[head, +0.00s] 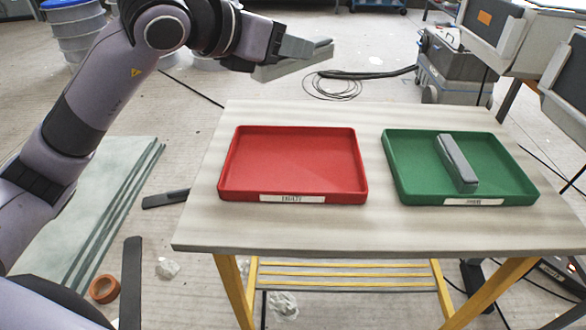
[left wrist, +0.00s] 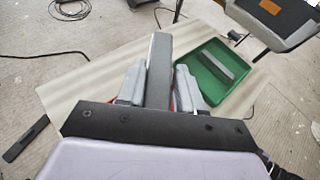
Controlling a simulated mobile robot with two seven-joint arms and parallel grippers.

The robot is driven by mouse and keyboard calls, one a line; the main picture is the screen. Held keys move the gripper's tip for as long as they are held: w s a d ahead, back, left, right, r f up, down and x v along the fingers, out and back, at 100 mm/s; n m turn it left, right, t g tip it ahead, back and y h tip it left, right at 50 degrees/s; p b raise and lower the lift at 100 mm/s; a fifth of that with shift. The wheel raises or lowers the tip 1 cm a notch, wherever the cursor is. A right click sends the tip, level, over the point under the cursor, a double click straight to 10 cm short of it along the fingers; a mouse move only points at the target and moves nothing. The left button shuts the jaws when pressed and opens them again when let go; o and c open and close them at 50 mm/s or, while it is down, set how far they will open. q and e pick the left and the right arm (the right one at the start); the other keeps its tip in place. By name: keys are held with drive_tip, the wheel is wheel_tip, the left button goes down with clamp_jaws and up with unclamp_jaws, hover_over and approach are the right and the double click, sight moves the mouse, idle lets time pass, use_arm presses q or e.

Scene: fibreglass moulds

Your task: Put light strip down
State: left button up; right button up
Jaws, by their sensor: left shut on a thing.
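My left gripper (head: 305,47) is shut on a grey light strip (head: 290,67) and holds it in the air above the far left part of the table. In the left wrist view the strip (left wrist: 158,65) stands out between the two fingers. A second, similar grey bar (head: 457,163) lies in the green tray (head: 409,181), which also shows in the left wrist view (left wrist: 189,62). The red tray (head: 292,165) is empty in the head view and mostly hidden behind the gripper in the wrist view. My right gripper is not in view.
Both trays stand on a pale table (head: 377,228) with yellow legs, with a bare strip of tabletop between them. Grey cases (head: 515,37) stand at the upper right. A dark cable coil (head: 335,85) lies on the floor behind the table.

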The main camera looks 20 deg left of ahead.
use_arm(q)
wheel_tip(320, 180, down, 15)
drive_tip(key=b, duration=0.3)
drive_tip(key=shift+f+b, duration=0.2)
drive_tip(key=shift+b, duration=0.1)
drive_tip(key=shift+f+b, duration=0.55)
drive_tip(key=shift+f, duration=1.6)
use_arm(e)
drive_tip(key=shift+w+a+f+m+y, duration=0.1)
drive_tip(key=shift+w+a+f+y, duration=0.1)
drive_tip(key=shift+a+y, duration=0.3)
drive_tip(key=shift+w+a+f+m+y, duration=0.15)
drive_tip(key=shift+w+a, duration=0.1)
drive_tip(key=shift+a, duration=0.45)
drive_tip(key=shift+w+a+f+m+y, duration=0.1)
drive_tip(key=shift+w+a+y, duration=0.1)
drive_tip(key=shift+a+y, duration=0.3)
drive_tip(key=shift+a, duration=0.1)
use_arm(q)
drive_tip(key=o, duration=1.1)
drive_tip(key=shift+f, duration=0.1)
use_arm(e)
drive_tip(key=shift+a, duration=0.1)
